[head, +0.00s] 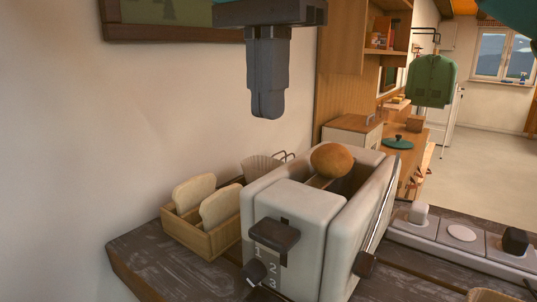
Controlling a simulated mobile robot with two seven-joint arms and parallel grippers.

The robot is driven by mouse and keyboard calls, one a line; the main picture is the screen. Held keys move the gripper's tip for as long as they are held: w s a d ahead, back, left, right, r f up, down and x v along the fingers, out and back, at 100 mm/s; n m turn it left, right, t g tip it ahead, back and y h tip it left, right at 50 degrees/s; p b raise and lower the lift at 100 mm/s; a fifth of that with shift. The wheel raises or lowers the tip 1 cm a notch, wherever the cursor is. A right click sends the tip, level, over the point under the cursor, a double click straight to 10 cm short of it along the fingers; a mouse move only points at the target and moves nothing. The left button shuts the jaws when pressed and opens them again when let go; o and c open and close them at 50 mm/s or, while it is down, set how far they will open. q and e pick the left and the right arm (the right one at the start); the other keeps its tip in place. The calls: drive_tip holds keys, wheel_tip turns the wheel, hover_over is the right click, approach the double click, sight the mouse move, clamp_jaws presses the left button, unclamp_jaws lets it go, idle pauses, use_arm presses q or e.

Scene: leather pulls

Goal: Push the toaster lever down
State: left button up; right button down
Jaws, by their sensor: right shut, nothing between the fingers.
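The pale grey toaster (300,215) stands on the dark wooden counter in the middle of the head view. Its dark lever (274,234) sticks out of the front face, near the top of that face and above the numbers 1, 2, 3. A round brown bread roll (332,160) sits at the far end of the toaster's top opening. My right gripper (267,112) hangs pointing down above the toaster, shut and empty. It is well above the lever and appears apart from the toaster. My left gripper is not in view.
A wooden holder (196,237) with bread slices stands left of the toaster. A grey tray (440,241) with several small items lies to the right.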

sight(268, 230)
wheel_tip(268, 230, down, 12)
drive_tip(key=b, duration=0.2)
drive_tip(key=shift+f+b, duration=0.15)
drive_tip(key=shift+b, duration=0.2)
drive_tip(key=shift+f, duration=0.45)
wheel_tip(268, 230, down, 6)
drive_tip(key=b, duration=0.3)
drive_tip(key=shift+f, duration=0.3)
drive_tip(key=shift+s+r, duration=0.1)
